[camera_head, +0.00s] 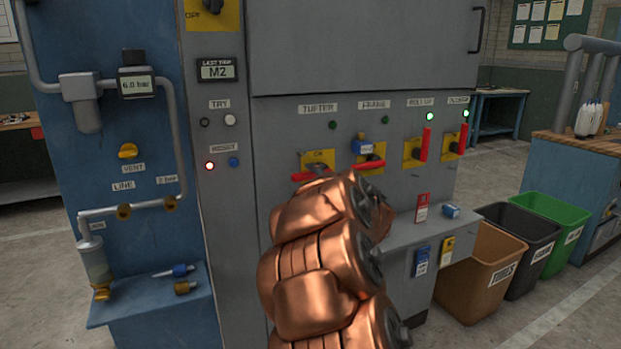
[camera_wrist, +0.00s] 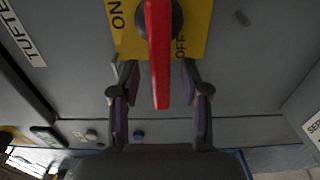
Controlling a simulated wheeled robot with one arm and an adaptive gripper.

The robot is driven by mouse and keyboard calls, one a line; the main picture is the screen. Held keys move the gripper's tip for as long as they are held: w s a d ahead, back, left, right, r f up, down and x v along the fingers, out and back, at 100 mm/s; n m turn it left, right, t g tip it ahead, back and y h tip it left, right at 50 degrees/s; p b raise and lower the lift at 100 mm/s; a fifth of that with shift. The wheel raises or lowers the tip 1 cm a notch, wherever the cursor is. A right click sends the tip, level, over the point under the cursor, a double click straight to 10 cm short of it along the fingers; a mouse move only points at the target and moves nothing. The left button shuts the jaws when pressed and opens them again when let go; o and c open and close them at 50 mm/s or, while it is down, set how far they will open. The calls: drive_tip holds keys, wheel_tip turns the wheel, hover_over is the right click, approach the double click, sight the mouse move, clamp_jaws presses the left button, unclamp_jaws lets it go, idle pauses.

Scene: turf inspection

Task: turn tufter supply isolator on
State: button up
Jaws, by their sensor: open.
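The tufter isolator is a red handle (camera_head: 303,177) on a yellow plate (camera_head: 317,157) under the TUFTER label (camera_head: 318,108). The handle lies level, across from the ON mark at the plate's top. My copper arm hides part of it. In the wrist view the red handle (camera_wrist: 159,60) points down the picture, with ON on the plate's left and OFF on its right. My gripper (camera_wrist: 159,108) is open, with one finger on each side of the handle's free end and a visible gap on both sides. The lamp (camera_head: 332,125) above the tufter isolator is dark.
The FRAME isolator (camera_head: 370,163) to the right carries a blue lock-like block (camera_head: 362,147). Two further isolators (camera_head: 422,146) have upright handles and lit green lamps. A shelf (camera_head: 415,235) with red and blue items juts out below. Bins (camera_head: 485,270) stand on the right.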

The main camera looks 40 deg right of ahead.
drive_tip(key=shift+x, duration=0.8)
clamp_jaws()
drive_tip(key=shift+f, duration=0.1)
